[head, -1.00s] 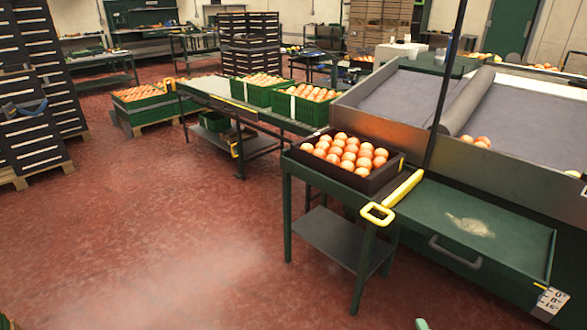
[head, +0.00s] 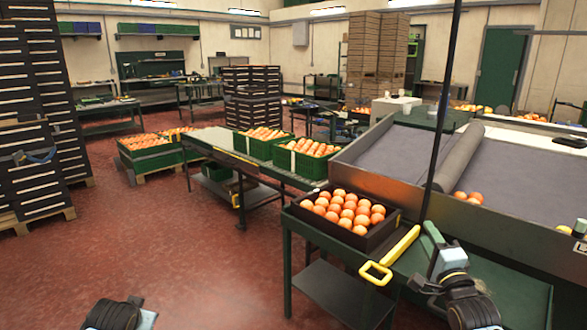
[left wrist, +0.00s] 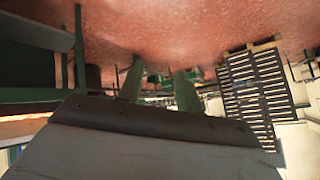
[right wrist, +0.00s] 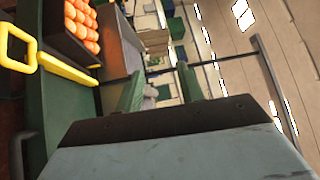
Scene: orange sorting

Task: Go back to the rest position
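The head view shows my right gripper (head: 435,236) raised over the green side table (head: 515,290), just right of the yellow handle (head: 376,272). In the right wrist view the two green fingers of this gripper (right wrist: 159,88) stand apart with nothing held between them. My left arm shows only as a dark wrist part at the bottom left of the head view; its fingers are hidden there. In the left wrist view the green fingers of my left gripper (left wrist: 160,86) are apart and empty, with red floor beyond.
A black crate (head: 383,237) of oranges stands on the table edge beside the right gripper. The grey sorting bed (head: 385,155) lies behind it, with a dark upright pole (head: 442,120) near. Green crates stand on the conveyor (head: 222,140). Red floor at left is open.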

